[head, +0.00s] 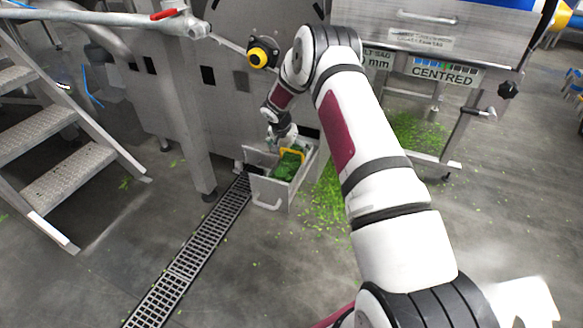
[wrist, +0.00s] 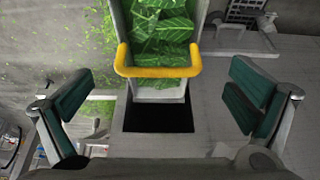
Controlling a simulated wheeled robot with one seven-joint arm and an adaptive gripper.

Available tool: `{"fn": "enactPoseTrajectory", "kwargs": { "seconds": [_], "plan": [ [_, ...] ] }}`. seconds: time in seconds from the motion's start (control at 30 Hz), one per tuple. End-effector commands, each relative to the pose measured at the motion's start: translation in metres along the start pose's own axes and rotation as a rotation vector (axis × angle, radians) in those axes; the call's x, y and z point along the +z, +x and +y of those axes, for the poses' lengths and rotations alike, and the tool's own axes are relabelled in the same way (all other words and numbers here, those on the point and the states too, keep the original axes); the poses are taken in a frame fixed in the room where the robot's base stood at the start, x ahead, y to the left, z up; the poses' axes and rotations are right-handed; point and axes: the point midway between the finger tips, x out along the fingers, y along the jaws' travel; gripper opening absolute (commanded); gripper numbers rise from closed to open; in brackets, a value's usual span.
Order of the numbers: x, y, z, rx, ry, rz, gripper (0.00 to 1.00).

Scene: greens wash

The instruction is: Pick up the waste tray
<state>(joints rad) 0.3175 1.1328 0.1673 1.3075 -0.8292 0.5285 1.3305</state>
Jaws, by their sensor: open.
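The waste tray is full of green leaves and has a yellow handle (wrist: 157,71). In the wrist view its body (wrist: 160,93) runs away from me towards the top edge. In the head view my gripper (head: 284,139) is just above the tray's back end, partly hidden by my arm.
The drawer stands out of a large steel machine (head: 225,90). Green scraps (head: 325,200) lie on the floor to its right. A floor drain grate (head: 195,250) runs to its left, and metal steps (head: 65,185) stand at far left. The floor in front is mostly clear.

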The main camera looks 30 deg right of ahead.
Motion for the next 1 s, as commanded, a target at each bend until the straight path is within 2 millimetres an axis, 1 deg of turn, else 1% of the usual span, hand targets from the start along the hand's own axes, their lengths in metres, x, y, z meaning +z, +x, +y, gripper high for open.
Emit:
{"fn": "enactPoseTrajectory", "kwargs": {
  "seconds": [0.03,0.17,0.4,0.5,0.6,0.8,0.83,0.87,0.9,0.97,1.0],
  "plan": [
    [0.0,0.004,0.0,0.0,0.001,0.0,1.0],
    [0.0,0.011,0.0,-0.001,0.0,0.0,1.0],
    [-0.001,0.046,0.002,0.0,0.001,-0.001,1.0],
    [-0.002,0.055,0.003,0.001,0.001,-0.001,1.0],
    [-0.002,0.058,0.002,0.0,-0.001,0.001,1.0],
    [-0.003,0.058,0.002,0.0,-0.001,0.001,1.0],
    [-0.003,0.058,0.002,0.0,-0.001,0.001,0.95],
    [-0.003,0.058,0.002,0.0,-0.001,0.001,0.89],
    [-0.003,0.058,0.002,0.0,-0.001,0.001,0.8],
    [-0.003,0.058,0.002,0.0,-0.001,0.0,0.66],
    [-0.003,0.058,0.002,0.0,-0.001,0.0,0.57]
  ]
}}
